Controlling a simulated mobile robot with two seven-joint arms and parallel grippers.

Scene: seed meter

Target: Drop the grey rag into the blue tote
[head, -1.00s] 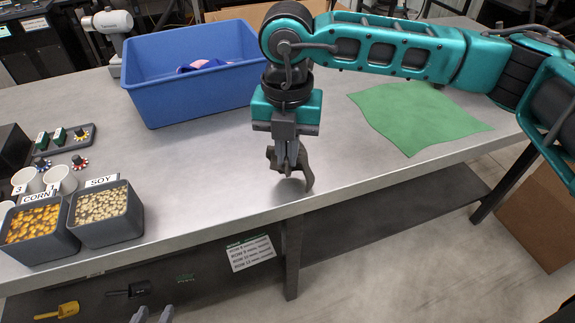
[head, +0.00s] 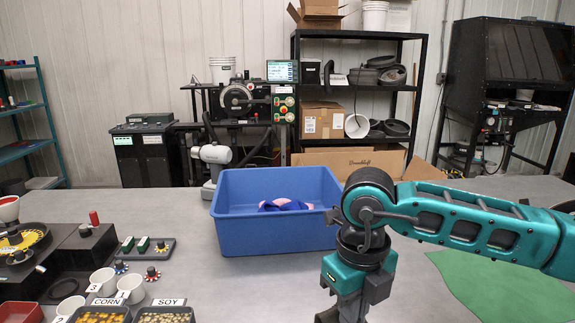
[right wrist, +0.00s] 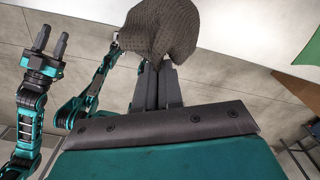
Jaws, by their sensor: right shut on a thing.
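The blue tote (head: 275,238) stands on the grey table in the middle of the head view, open at the top. A pink and blue cloth (head: 285,204) lies inside it. My right gripper (right wrist: 157,68) is shut on the dark grey rag (right wrist: 160,32), which hangs bunched at its fingertips in the right wrist view. In the head view the right wrist is in front of the tote's right end, and its fingers and the rag are cut off by the bottom edge. My left gripper (right wrist: 51,42) shows in the right wrist view, empty, its fingers apart.
A green cloth (head: 500,288) lies flat on the table at right. CORN (head: 100,315) and SOY (head: 165,315) bins, white cups (head: 131,288) and a switch panel (head: 145,248) are at left. A white and grey device (head: 213,158) stands behind the tote. Bare table lies left of the tote.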

